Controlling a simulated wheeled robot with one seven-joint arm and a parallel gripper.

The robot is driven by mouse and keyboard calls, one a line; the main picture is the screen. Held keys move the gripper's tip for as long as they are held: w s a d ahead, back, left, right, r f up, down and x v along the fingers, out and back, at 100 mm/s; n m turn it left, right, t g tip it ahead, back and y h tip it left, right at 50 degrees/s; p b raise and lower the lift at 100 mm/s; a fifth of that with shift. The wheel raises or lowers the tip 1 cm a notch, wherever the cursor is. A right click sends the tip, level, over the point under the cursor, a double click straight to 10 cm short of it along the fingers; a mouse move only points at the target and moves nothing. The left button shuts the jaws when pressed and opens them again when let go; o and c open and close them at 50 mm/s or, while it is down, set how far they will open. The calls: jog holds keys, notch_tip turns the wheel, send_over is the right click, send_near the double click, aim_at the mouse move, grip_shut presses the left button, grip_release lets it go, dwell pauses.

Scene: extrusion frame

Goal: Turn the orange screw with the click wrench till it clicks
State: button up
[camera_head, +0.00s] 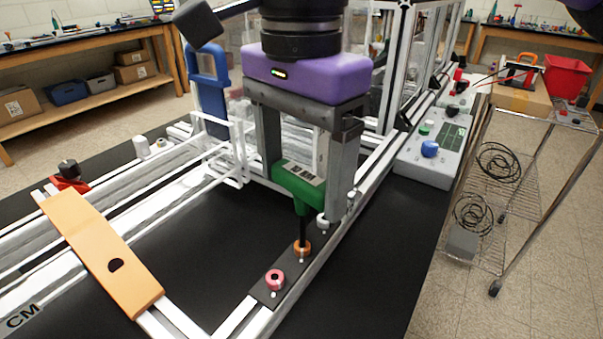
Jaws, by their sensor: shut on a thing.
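My gripper (308,172) is shut on the click wrench (300,187), which has a green body with a white barcode label. The wrench's dark shaft points straight down, and its tip meets the orange screw (302,250); I cannot tell whether it is fully seated. The orange screw sits on a dark plate on the white extrusion frame. A pink screw (275,280) is nearer the front on the same plate, and a white-grey screw (322,223) is just behind the orange one.
An orange plate (100,250) lies across the rails at left. A blue-handled holder (208,90) stands behind. A grey control box (432,145) with a blue knob sits at right. A wire cart (530,130) stands beyond the bare black table edge.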

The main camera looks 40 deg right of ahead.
dwell(0.3)
jog(key=shift+n, duration=0.8)
jog(key=shift+p, duration=0.3)
jog(key=shift+r+p, duration=1.05)
jog(key=shift+r, duration=0.6)
